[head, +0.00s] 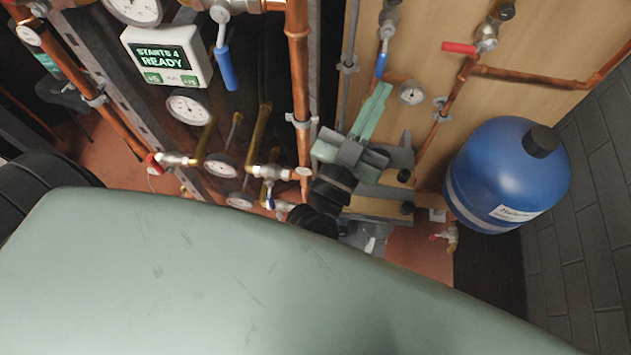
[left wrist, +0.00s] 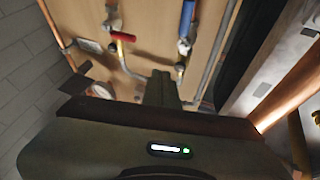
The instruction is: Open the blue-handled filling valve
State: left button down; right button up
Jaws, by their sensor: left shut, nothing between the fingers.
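A blue-handled valve (head: 381,64) hangs from a pipe on the wooden board, its handle pointing down. The left wrist view shows a blue handle (left wrist: 187,20) above and right of the fingers. My left gripper (head: 384,92) is shut and empty, its pale green fingers just below that handle; I cannot tell whether they touch it. Its fingers (left wrist: 162,86) show dark in the left wrist view. Another, larger blue handle (head: 226,69) hangs beside the display box at upper left. No label shows which one is the filling valve. My right gripper is out of view.
A red-handled valve (head: 459,48) sits right of the blue one, with copper pipes around it. A small gauge (head: 411,93) is close beside the fingers. A blue tank (head: 508,175) stands at right. A copper pipe (head: 298,90) runs vertically left of my arm.

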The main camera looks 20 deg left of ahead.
pick_arm(q)
notch_tip(320, 180, down, 14)
jog(key=s+d+m+g+h, duration=0.1)
jog(key=d+m+g+h, duration=0.3)
jog(key=g, duration=0.5)
jog(key=s+a+f+n+g+y, duration=0.1)
jog(key=s+a+f+g+y, duration=0.1)
jog(key=f, duration=0.5)
jog(key=s+a+f+n+g+y+p, duration=0.1)
jog(key=s+a+f+g, duration=0.4)
jog(key=a+f, duration=0.3)
jog(key=shift+s+a+y, duration=0.25)
jog(key=shift+s+y, duration=0.15)
jog(key=shift+s, duration=0.5)
